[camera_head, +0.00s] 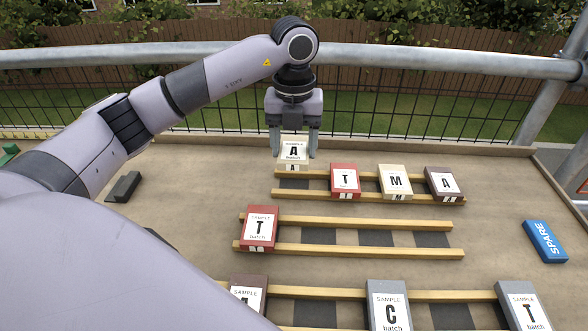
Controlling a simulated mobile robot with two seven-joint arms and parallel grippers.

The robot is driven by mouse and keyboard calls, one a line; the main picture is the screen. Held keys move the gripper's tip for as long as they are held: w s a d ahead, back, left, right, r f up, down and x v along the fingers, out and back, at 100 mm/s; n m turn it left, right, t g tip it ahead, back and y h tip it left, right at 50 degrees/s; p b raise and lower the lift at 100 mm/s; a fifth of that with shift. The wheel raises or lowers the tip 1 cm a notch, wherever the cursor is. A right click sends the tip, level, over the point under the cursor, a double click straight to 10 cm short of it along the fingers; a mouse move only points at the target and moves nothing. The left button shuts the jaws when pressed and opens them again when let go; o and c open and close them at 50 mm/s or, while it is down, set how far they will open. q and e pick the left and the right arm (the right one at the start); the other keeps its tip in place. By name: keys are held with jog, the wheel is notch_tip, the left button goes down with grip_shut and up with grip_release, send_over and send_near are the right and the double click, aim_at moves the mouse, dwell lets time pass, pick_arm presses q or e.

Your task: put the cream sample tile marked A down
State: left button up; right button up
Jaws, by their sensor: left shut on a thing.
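The cream sample tile marked A (293,151) is at the left end of the far pair of wooden battens (290,195). My left gripper (293,146) is above and around it, shut on it, with one finger at each side. Whether the tile touches the battens is hard to tell. To its right on the same battens are a red tile marked T (345,180), a cream tile marked M (395,181) and a dark brown tile marked A (443,184). My right gripper is not in view.
The middle battens (360,222) hold a red T tile (259,229) at their left end. The near battens (330,293) hold grey tiles marked C (389,306) and T (523,306) and a partly hidden brown tile (248,294). A blue SPARE block (545,241) lies at right.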

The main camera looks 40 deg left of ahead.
aim_at(294, 150)
pick_arm(q)
jog(key=shift+f, duration=3)
jog(key=shift+f, duration=0.1)
jog(key=shift+f+b, duration=0.4)
jog(key=o, duration=1.2)
jog(key=shift+c, duration=0.2)
jog(key=shift+r, duration=0.15)
notch_tip(294, 150, up, 13)
jog(key=shift+f+p, duration=0.15)
jog(key=shift+p, duration=0.3)
